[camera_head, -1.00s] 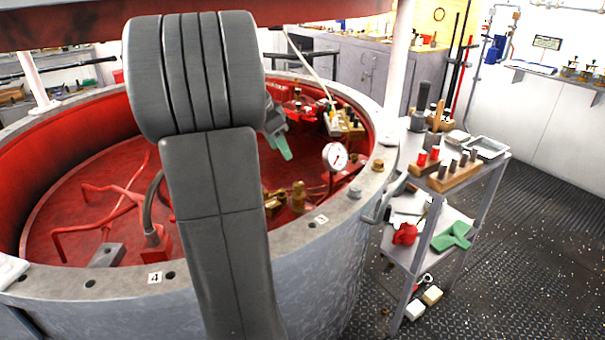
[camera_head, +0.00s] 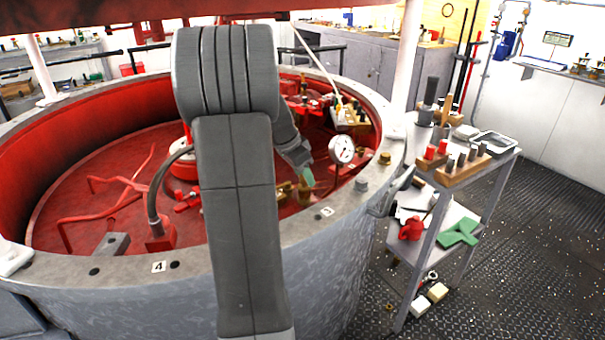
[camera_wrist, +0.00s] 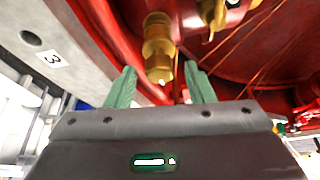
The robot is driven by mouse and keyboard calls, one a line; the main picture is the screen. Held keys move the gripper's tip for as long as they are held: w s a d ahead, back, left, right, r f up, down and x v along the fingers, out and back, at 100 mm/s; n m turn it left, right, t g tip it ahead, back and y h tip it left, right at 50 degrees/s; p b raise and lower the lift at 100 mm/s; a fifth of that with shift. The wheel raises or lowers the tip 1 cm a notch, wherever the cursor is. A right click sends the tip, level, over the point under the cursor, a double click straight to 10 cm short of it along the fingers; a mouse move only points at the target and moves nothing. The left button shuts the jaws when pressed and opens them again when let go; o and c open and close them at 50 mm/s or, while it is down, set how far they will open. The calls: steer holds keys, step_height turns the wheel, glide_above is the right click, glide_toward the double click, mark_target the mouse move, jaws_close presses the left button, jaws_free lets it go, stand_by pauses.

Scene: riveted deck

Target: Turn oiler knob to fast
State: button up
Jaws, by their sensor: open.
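A brass oiler (camera_head: 305,194) stands inside the red drum near its right wall. In the wrist view this brass, stepped body (camera_wrist: 158,45) lies just beyond and between my fingertips, slightly blurred. My gripper (camera_head: 308,178) is just above it in the head view, its green fingers apart. In the wrist view my open gripper (camera_wrist: 160,70) has one green finger on each side, with nothing held. I cannot tell if a finger touches the brass. Knob markings and its setting are not readable.
More brass fittings (camera_wrist: 214,10) lie close by. A pressure gauge (camera_head: 341,149) stands right of my gripper, near the drum's grey rim (camera_head: 215,258). Red pipes (camera_head: 110,195) cross the drum floor. A tool cart (camera_head: 470,185) stands outside, to the right.

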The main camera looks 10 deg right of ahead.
steer(key=c, duration=1)
